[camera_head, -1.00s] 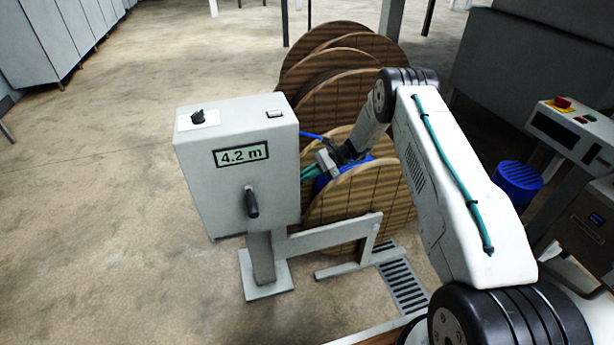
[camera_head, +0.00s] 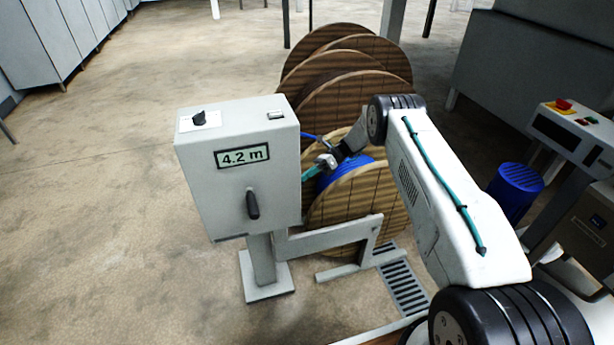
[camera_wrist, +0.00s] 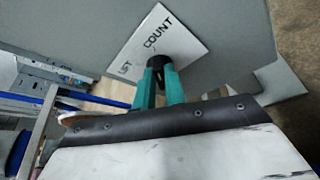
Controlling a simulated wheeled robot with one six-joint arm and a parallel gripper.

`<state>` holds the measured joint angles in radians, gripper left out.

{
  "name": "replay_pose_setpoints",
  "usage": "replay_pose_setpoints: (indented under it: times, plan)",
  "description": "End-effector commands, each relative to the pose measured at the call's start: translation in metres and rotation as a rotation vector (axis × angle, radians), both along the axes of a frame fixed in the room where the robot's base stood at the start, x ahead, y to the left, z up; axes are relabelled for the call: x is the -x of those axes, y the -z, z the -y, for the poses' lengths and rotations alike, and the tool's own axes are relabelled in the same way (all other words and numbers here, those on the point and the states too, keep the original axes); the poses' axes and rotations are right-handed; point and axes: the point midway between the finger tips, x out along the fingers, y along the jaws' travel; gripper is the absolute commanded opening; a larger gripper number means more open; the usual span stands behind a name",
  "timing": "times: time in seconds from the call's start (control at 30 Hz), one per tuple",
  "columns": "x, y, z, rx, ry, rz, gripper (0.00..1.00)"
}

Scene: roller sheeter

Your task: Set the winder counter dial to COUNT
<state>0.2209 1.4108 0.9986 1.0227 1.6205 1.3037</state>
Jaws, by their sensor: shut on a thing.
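The winder counter (camera_head: 223,195) is a pale grey box on a stand, showing "4.2 m". In the wrist view its dial is a black knob (camera_wrist: 158,63) on a white plate (camera_wrist: 185,38) reading "COUNT" and a second, partly hidden word. My gripper's teal fingers (camera_wrist: 160,74) are shut on this knob and hide much of it. I cannot tell which word the knob points to. In the head view my gripper (camera_head: 308,173) is at the box's right side, and the dial there is hidden.
Another black knob (camera_head: 199,118) is on the box's top, and a black handle (camera_head: 252,205) is on its front. Wooden reels (camera_head: 355,100) and a blue-wound spool (camera_head: 345,210) stand close behind and right of the box. Open floor (camera_head: 100,210) lies to the left.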

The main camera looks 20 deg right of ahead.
Motion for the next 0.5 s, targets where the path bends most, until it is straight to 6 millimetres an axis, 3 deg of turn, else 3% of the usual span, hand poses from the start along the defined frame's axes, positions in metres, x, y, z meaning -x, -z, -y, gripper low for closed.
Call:
replay_pose_setpoints:
  times: [0.37,0.4,0.47,0.5]
  plan:
    - [-0.0009,-0.0007,-0.0001,0.000,0.002,-0.004,0.00]
    - [-0.0009,-0.0007,-0.0001,0.000,0.002,-0.004,0.14]
    - [-0.0008,-0.0008,-0.0001,0.000,0.002,-0.004,0.31]
    - [-0.0008,-0.0007,-0.0001,0.000,0.002,-0.004,0.34]
